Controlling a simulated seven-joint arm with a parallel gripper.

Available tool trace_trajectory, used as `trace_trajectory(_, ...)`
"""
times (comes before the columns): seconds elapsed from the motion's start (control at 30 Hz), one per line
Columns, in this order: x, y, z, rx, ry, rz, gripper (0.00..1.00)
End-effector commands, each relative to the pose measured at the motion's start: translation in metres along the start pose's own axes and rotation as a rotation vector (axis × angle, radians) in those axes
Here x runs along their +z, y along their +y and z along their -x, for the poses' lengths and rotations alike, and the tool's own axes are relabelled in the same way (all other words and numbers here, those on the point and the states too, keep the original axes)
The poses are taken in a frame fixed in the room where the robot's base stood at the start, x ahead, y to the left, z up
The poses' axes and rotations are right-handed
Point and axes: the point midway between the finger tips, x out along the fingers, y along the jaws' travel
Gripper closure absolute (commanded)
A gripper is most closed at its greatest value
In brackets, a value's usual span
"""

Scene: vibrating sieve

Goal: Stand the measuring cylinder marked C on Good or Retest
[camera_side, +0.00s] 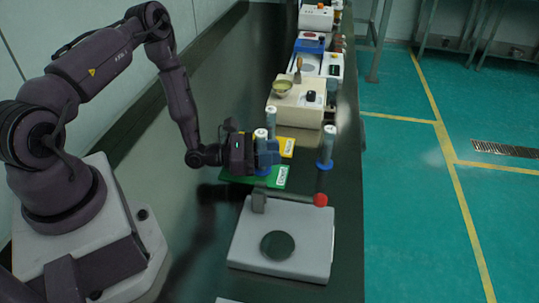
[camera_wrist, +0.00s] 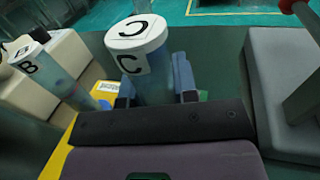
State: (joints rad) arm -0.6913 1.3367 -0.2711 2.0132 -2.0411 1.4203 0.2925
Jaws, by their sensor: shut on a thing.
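The measuring cylinder marked C (camera_wrist: 148,70) has a white cap and a pale blue body. My gripper (camera_side: 267,154) is shut on it, with blue fingers on both sides in the wrist view. In the side view the held cylinder (camera_side: 261,134) is upright, its blue base at the green card (camera_side: 240,175). Whether the base touches the card is unclear. The yellow card (camera_side: 288,146) lies just behind; its label (camera_wrist: 108,87) shows in the wrist view. The cylinder marked B (camera_wrist: 62,81) stands left of C in the wrist view.
A cylinder (camera_side: 271,116) stands close behind the held one, and another (camera_side: 326,147) on a blue base stands to the right. A grey machine (camera_side: 310,240) with a red knob (camera_side: 320,200) is in front. A beige machine (camera_side: 295,107) is behind. Dark bench is clear at left.

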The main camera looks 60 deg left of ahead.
Motion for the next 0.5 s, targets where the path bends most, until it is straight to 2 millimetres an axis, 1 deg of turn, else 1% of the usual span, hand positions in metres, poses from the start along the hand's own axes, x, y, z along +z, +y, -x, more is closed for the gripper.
trace_trajectory(0.03, -0.0054, -0.0007, -0.0001, -0.001, -0.001, 0.001, 1.00)
trace_trajectory(0.1, -0.0082, -0.0004, 0.0000, -0.001, -0.001, -0.001, 1.00)
trace_trajectory(0.33, -0.0081, -0.0002, 0.0000, -0.001, -0.001, -0.001, 1.00)
trace_trajectory(0.47, -0.0117, -0.0003, 0.0000, -0.001, -0.001, 0.000, 1.00)
trace_trajectory(0.5, -0.0113, -0.0003, 0.0001, -0.001, 0.000, -0.001, 0.64)
